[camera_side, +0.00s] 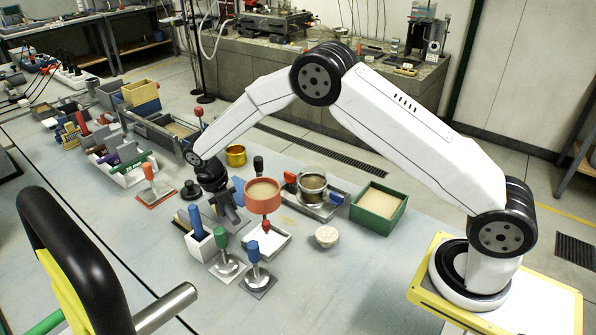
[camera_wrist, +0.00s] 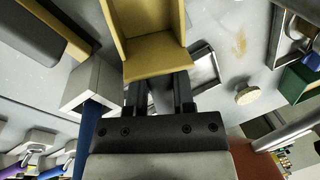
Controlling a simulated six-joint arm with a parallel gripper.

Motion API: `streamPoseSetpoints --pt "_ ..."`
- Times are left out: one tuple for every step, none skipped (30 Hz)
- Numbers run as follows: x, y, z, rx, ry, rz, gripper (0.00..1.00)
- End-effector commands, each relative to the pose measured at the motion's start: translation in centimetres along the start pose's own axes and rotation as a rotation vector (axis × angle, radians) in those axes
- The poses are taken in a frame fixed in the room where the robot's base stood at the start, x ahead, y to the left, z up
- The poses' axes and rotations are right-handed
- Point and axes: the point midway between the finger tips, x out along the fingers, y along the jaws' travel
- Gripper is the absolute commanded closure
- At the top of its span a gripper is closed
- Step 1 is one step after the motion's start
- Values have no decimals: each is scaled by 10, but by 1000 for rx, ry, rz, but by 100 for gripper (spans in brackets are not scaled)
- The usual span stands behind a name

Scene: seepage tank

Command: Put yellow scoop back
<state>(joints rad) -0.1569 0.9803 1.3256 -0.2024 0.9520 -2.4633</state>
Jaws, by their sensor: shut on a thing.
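The yellow scoop (camera_wrist: 150,52) shows large in the wrist view, a box-like scoop with upright side walls and a flat face toward me. My gripper (camera_wrist: 160,92) is shut on it, with its dark fingers against its near edge. In the side view my gripper (camera_side: 222,203) is low over the left part of the bench, and I cannot make out the scoop clearly there. A white box-shaped holder (camera_side: 200,245) with a blue upright piece in it stands just in front of the gripper. The holder also shows in the wrist view (camera_wrist: 92,84), left of the scoop.
A red sand pot (camera_side: 262,197) stands close right of my gripper. A white tray (camera_side: 280,240), green and blue-handled tampers (camera_side: 255,276), a pale disc (camera_side: 327,237) and a green sand box (camera_side: 378,207) lie around.

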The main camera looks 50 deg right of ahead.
Motion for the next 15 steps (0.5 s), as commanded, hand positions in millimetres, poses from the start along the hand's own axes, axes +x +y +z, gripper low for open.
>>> streamPoseSetpoints --pt "5 1 0 0 1 -1 100" --pt "8 2 0 0 0 0 100" --pt "13 2 0 0 1 -1 100" --pt "17 3 0 0 1 -1 100" --pt "20 4 0 0 1 -1 100" --pt "24 4 0 0 1 -1 100" --pt "27 5 0 0 1 -1 100" --pt "29 5 0 0 1 -1 100" --pt "31 6 0 0 0 0 100" --pt "32 6 0 0 -1 0 100" --pt "32 6 0 1 -1 0 100" --pt "32 6 0 1 -2 1 100" --pt "32 6 0 1 -2 1 100" --pt "32 6 0 1 -2 1 100" --pt "32 6 0 0 -2 1 100"
